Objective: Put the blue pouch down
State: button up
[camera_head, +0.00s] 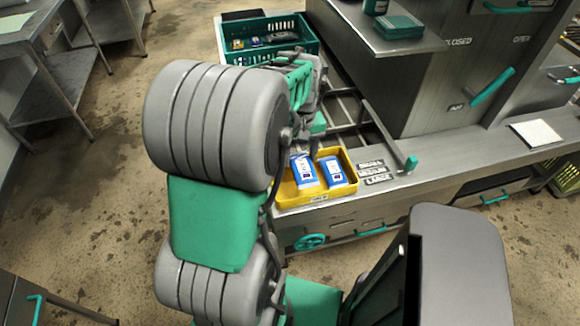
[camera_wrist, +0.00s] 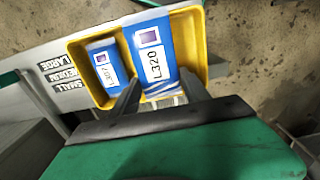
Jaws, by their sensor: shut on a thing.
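A blue pouch (camera_wrist: 152,58) with a white label reading L320 is between the fingers of my gripper (camera_wrist: 158,80), which is shut on it. This pouch also shows in the head view (camera_head: 304,170), over the left part of a yellow tray (camera_head: 321,198). I cannot tell whether it touches the tray floor. A second blue pouch (camera_head: 336,171) lies in the right part of the tray, beside the held one; it also shows in the wrist view (camera_wrist: 102,68). My arm hides much of my gripper in the head view.
The tray sits on a steel counter (camera_head: 425,175), left of labels reading small, medium and large (camera_head: 372,172). A metal rack frame (camera_head: 355,120) lies behind it. A green crate (camera_head: 265,33) with items stands farther back. A steel cabinet (camera_head: 430,90) rises at the right.

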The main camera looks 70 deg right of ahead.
aim_at(289, 176)
jog(key=w+f, duration=0.1)
jog(key=f, duration=0.1)
jog(key=w+f, duration=0.1)
jog(key=f, duration=0.1)
jog(key=w+f+p, duration=0.1)
jog(key=f, duration=0.1)
jog(key=shift+w+d+f, duration=0.15)
jog(key=shift+d+f, duration=0.05)
jog(key=shift+f, duration=0.35)
jog(key=shift+f, duration=0.15)
jog(key=o, duration=1.1)
jog(key=shift+o, duration=0.2)
